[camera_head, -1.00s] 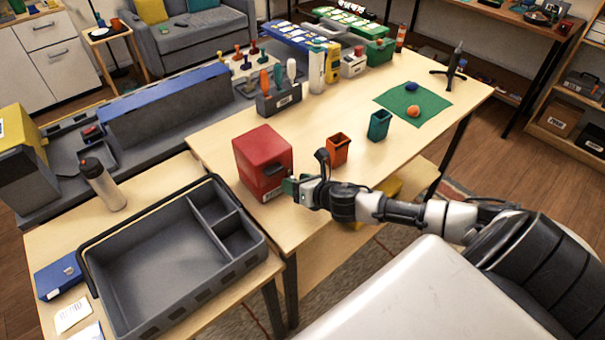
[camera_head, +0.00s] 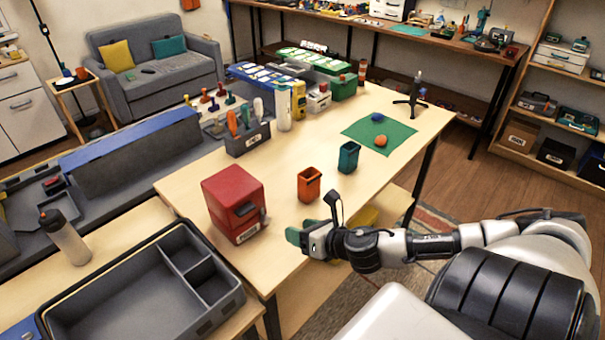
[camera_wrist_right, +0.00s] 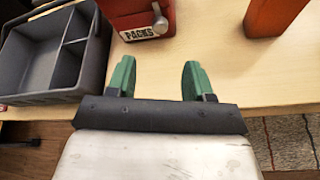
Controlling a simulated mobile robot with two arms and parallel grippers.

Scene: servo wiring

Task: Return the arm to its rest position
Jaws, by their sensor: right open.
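My right arm reaches in from the lower right in the head view. Its gripper (camera_head: 299,238) is at the front edge of the table, to the right of the red box (camera_head: 232,203) and apart from it. In the right wrist view the two green fingers of the gripper (camera_wrist_right: 158,78) stand wide apart with nothing between them. The red box labelled PACKS (camera_wrist_right: 138,17) is beyond the fingertips there. My left gripper is in neither view.
An orange bin (camera_head: 309,185) and a teal bin (camera_head: 348,157) stand on the wooden table (camera_head: 275,262). A grey divided tray (camera_head: 213,318) is at the lower left. A green mat (camera_head: 352,131) with two small lumps lies farther back. Floor is open at right.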

